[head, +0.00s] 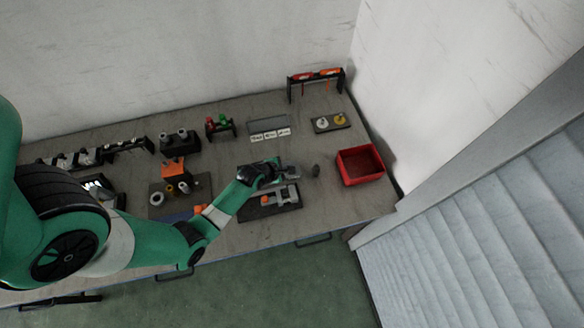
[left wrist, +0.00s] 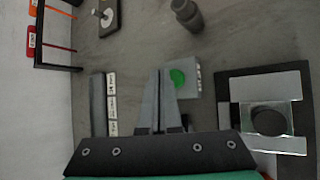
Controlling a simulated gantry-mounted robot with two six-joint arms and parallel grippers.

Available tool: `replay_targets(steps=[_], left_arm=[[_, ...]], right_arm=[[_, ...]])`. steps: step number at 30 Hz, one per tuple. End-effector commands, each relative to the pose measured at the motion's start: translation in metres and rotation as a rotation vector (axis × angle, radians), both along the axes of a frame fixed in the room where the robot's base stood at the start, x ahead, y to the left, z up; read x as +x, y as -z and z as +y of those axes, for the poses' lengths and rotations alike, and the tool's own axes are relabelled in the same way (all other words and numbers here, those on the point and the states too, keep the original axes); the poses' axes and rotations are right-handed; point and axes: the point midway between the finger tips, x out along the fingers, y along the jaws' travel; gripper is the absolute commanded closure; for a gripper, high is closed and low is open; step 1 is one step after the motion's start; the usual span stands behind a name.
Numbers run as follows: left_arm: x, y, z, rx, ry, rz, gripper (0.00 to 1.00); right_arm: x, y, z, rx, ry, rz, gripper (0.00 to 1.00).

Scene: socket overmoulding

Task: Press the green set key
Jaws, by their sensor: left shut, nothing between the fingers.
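The green set key (left wrist: 178,77) is a round green button on a small pale box (left wrist: 193,82), seen in the left wrist view. My left gripper (left wrist: 160,74) is shut and empty, its two fingers together. Its tips appear just left of the green key in that view; I cannot tell how high they are above it. In the head view my left gripper (head: 291,172) is above the middle of the bench, and the green key cannot be made out there. My right gripper is in neither view.
A black fixture plate (head: 287,209) lies beside my gripper. A dark grey cylinder (head: 315,171) stands to its right, then a red bin (head: 361,166).

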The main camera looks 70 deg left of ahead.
Motion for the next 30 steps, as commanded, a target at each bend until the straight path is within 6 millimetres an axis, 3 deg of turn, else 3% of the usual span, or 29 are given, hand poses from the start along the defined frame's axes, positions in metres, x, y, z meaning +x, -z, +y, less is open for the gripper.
replay_targets(steps=[30], left_arm=[[0.0001, 0.0070, 0.0001, 0.001, -0.001, 0.000, 1.00]], right_arm=[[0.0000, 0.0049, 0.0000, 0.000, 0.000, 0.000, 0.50]])
